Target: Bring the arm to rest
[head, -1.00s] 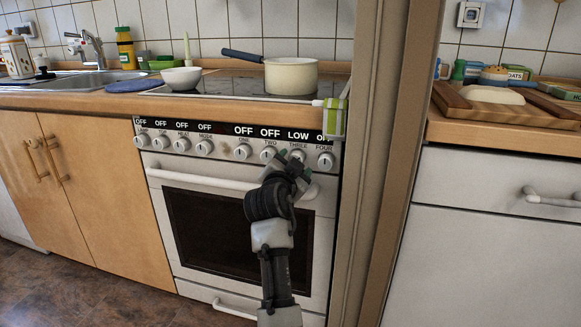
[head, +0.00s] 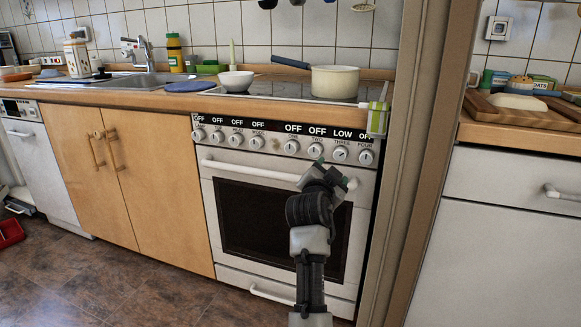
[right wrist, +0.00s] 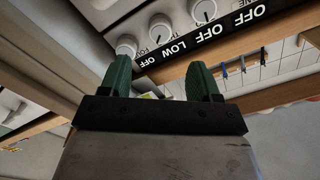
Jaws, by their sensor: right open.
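My right gripper (head: 332,173) is in front of the white stove, just below the knobs marked TWO and THREE in the head view. Its green fingers are open and empty, and it looks apart from the knobs. In the right wrist view the two fingers (right wrist: 160,68) stand wide apart, with the knob row (right wrist: 160,30) beyond them. The knob marked THREE (head: 340,154) reads LOW; the other labels read OFF. My left gripper is not in view.
The oven handle (head: 250,172) runs behind my arm. A cream pot (head: 335,82) and a white bowl (head: 236,81) stand on the counter and hob. A wall post (head: 408,170) rises right of the stove.

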